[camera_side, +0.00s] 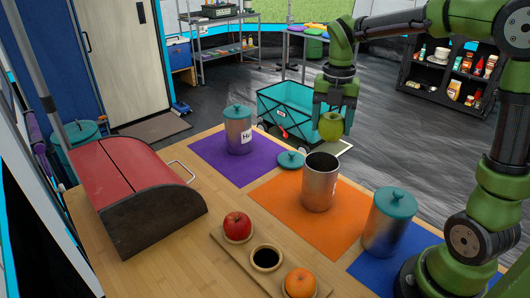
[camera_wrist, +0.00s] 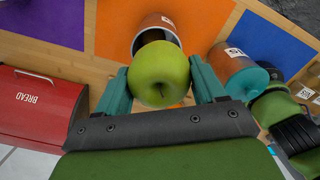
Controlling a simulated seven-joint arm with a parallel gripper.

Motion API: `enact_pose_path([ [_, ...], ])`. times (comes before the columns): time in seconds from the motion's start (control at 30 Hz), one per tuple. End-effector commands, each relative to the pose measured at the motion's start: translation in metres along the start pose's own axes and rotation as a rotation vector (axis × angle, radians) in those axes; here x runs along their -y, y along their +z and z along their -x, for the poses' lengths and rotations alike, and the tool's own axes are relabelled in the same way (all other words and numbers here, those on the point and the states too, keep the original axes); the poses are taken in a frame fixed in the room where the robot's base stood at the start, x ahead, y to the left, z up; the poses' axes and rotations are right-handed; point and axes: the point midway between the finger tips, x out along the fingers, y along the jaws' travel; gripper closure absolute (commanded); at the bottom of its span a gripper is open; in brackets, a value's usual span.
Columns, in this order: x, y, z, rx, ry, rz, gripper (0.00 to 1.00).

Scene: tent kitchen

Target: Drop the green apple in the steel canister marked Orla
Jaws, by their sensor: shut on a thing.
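My gripper (camera_side: 334,114) is shut on the green apple (camera_side: 331,127) and holds it in the air above and behind the open steel canister. In the wrist view the apple (camera_wrist: 160,72) sits between the two teal fingers. The open steel canister (camera_side: 319,188) stands upright on the orange mat (camera_side: 272,200), its teal lid (camera_side: 291,159) lying beside it. In the wrist view its mouth (camera_wrist: 158,31) is partly hidden behind the apple. A lidded canister (camera_side: 238,132) on the purple mat has a label starting with "H". Another lidded canister (camera_side: 384,235) stands on the blue mat. I cannot read "Orla" on any canister.
A red bread box (camera_side: 137,180) stands at the left of the wooden table. A teal wagon (camera_side: 290,108) stands beyond the table.

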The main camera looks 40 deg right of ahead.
Motion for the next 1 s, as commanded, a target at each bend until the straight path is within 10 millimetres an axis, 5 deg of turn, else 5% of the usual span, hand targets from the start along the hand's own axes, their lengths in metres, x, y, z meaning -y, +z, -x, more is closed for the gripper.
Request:
enact_pose_path([
  [0.3,0.000,0.000,-0.031,-0.001,0.000,0.000,0.64],
  [0.67,0.000,0.000,-0.034,0.001,0.001,0.000,0.64],
  [0.7,0.000,0.000,-0.034,0.001,0.001,0.000,0.25],
  [0.87,0.000,0.000,-0.034,0.000,0.001,0.000,0.01],
  [1.0,0.000,0.000,-0.034,0.000,0.001,0.000,0.01],
])
